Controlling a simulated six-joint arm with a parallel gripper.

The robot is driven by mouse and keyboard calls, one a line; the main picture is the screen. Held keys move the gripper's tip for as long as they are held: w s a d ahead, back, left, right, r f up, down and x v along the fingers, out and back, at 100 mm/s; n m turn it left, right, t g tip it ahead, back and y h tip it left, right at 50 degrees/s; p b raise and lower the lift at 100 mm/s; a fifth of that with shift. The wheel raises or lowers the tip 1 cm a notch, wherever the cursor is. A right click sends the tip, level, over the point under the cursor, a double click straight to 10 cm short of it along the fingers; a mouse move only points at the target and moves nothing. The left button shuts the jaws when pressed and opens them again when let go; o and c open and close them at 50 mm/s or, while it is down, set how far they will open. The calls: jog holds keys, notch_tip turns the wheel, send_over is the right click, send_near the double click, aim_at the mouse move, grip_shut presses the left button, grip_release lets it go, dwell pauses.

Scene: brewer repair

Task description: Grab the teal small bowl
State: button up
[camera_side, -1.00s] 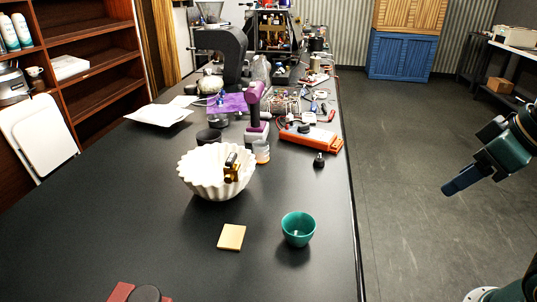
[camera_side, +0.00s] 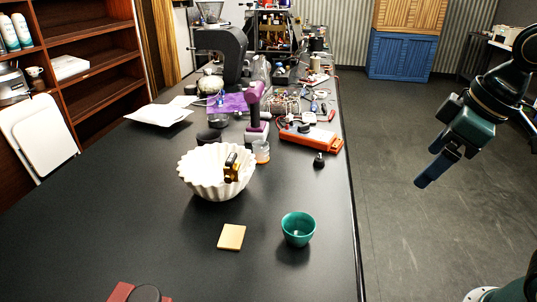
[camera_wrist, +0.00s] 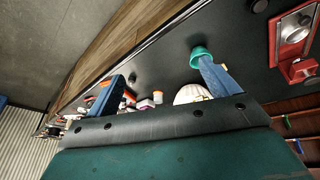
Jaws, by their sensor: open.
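The teal small bowl (camera_side: 298,229) stands upright and looks empty on the black table, near its right edge in the side view. In the wrist view the teal bowl (camera_wrist: 199,55) shows just beyond the tip of one finger. My gripper (camera_side: 424,184) hangs to the right of the table, over the floor, well apart from the bowl and higher than it. In the wrist view the two blue fingers of my gripper (camera_wrist: 160,75) are spread wide with nothing held between them.
A white fluted bowl (camera_side: 204,172) with a dark and gold object in it stands behind the teal bowl. A yellow square pad (camera_side: 231,237) lies left of it. An orange tool (camera_side: 311,138) and clutter fill the table farther back. The table around the teal bowl is clear.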

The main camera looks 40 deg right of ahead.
jog(key=w+a+n+g, duration=0.2)
jog(key=w+a+n, duration=0.4)
jog(key=w, duration=0.3)
jog(key=n+g, duration=0.2)
jog(key=n, duration=0.4)
send_over(299, 224)
jog(key=s+a, duration=0.2)
jog(key=f, duration=0.5)
jog(key=shift+w+d+f, duration=0.1)
jog(key=shift+w+f, duration=0.1)
jog(key=shift+f, duration=0.2)
jog(key=shift+f, duration=4.3)
jog(key=shift+f, duration=0.1)
jog(key=shift+s+f, duration=0.15)
jog(key=shift+f, duration=2.35)
jog(key=shift+c, duration=0.2)
jog(key=c, duration=1)
